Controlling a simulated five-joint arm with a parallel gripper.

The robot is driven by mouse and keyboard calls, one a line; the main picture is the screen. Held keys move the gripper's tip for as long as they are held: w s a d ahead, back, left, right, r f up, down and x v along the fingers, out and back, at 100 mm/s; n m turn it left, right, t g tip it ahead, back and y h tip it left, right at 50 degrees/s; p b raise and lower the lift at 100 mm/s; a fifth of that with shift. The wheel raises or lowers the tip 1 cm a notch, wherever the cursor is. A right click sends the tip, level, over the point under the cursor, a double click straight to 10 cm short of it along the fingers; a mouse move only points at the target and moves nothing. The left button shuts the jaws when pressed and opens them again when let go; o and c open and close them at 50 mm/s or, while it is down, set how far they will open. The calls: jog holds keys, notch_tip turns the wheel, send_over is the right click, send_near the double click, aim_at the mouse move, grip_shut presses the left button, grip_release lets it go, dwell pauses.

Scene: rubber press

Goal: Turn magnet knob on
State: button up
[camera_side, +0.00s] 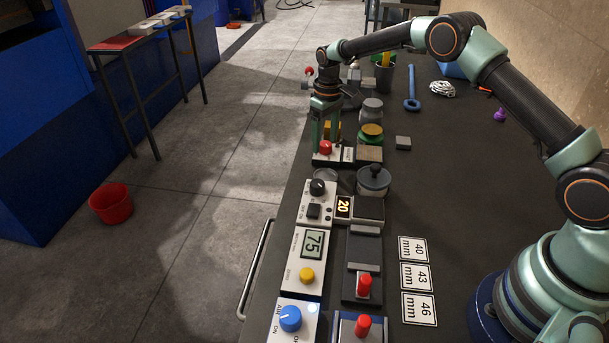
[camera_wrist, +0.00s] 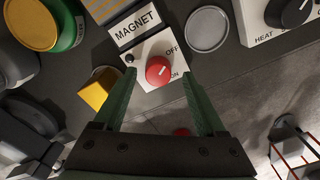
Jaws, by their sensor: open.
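The magnet knob (camera_wrist: 159,71) is a round red knob on a small white panel (camera_wrist: 146,52), with OFF printed above right of it and ON below right. A MAGNET label (camera_wrist: 134,28) lies beside the panel. I cannot tell clearly which way the knob's mark points. My gripper (camera_wrist: 158,78) is open, its two green fingers on either side of the knob in the wrist view, with gaps between them and the knob. In the side view my gripper (camera_side: 325,138) points down over the red knob (camera_side: 326,148); contact cannot be made out.
A yellow block (camera_wrist: 98,88) sits just left of the panel, near one finger. A round grey disc (camera_wrist: 207,29) and a HEAT panel (camera_wrist: 262,22) are to the right. A yellow-topped green pot (camera_side: 371,132) stands nearby. Size cards (camera_side: 415,249) lie on the bench.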

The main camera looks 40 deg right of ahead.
jog(key=shift+f, duration=0.5)
grip_shut()
